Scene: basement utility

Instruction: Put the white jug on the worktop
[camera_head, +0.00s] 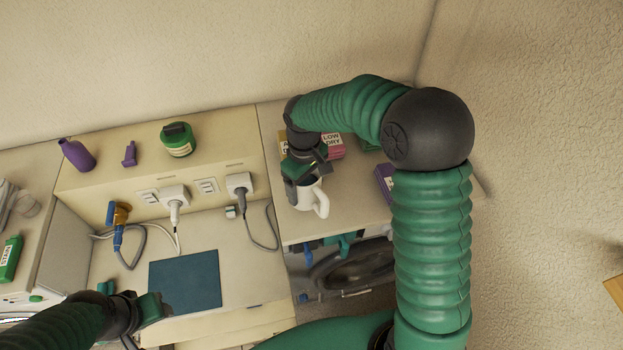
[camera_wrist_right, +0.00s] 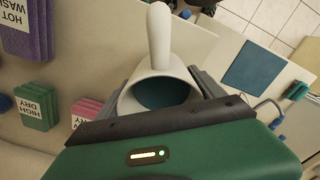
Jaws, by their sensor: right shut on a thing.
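The white jug (camera_head: 311,195) is at the front of the right-hand counter in the head view, above the washing machine, with its handle towards the right. My right gripper (camera_head: 303,170) comes down on it from above and is shut on it. In the right wrist view the jug (camera_wrist_right: 160,72) is between the two fingers, with its open mouth towards the camera and its handle pointing up. I cannot tell whether its base touches the counter. The worktop (camera_head: 120,262) is the lower surface to the left, with a blue mat (camera_head: 185,281). My left gripper (camera_head: 150,308) is over its front edge; its fingers are unclear.
A raised ledge with sockets and plugs (camera_head: 174,195) backs the worktop, with cables hanging onto it. A purple bottle (camera_head: 77,155) and a green tin (camera_head: 178,140) stand on the ledge. Labelled boxes (camera_head: 332,145) sit behind the jug. A washing machine (camera_head: 352,270) is below.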

